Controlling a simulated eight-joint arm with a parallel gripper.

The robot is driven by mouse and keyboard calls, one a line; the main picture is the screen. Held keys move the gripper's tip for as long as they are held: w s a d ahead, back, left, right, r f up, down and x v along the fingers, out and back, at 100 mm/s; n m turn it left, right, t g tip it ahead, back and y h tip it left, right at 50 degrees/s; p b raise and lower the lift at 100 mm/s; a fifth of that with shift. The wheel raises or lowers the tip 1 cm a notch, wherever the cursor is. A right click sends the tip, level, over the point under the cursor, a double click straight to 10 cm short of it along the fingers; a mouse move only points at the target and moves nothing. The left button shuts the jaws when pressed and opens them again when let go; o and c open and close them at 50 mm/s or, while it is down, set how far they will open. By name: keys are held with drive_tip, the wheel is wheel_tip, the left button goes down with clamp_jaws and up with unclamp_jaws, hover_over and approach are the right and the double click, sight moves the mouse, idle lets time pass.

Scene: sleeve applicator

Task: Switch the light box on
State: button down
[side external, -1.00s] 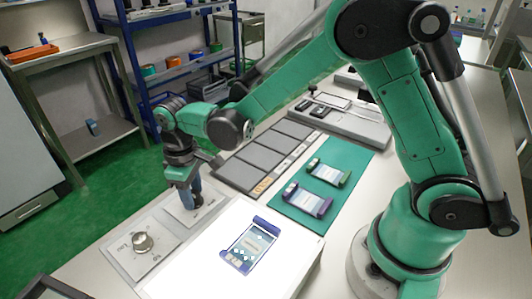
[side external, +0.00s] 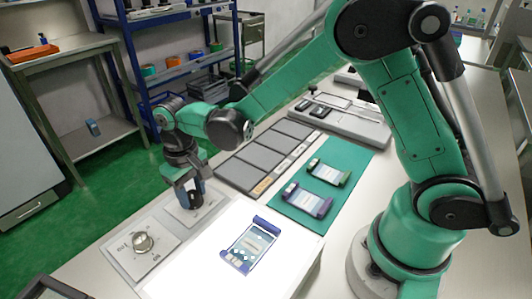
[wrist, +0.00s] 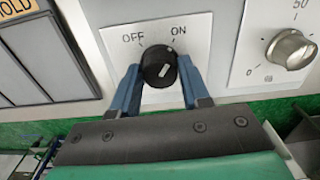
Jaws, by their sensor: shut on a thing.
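In the wrist view a black rotary knob (wrist: 158,66) sits on a white plate (wrist: 205,60) marked OFF at upper left and ON at upper right. The knob's white mark slants up and to the right, towards the ON side. My gripper (wrist: 160,84) has its blue fingers on either side of the knob, shut on it. In the side view my gripper (side external: 189,203) is down at the switch plate, and its fingers hide the knob. The light box (side external: 190,265) has a bright white top, with a blue-ended cartridge (side external: 250,245) lying on it.
A silver dial (side external: 143,242) stands on the panel to the left; it also shows in the wrist view (wrist: 290,49), with 0 and 50 marks. A green mat (side external: 325,180) holds two more cartridges. Dark grey trays (side external: 265,153) lie behind the light box.

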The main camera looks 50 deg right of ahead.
sight(193, 194)
drive_tip(key=shift+c, duration=2.1)
unclamp_jaws()
drive_tip(key=shift+r, duration=0.1)
drive_tip(key=shift+r, duration=2.75)
drive_tip(key=s+d+r+t, duration=0.5)
drive_tip(key=s+d+t, duration=0.2)
drive_tip(key=s+d, duration=0.2)
drive_tip(key=shift+s+r+m, duration=0.2)
drive_tip(key=shift+s+m, duration=0.1)
drive_tip(key=shift+s, duration=0.05)
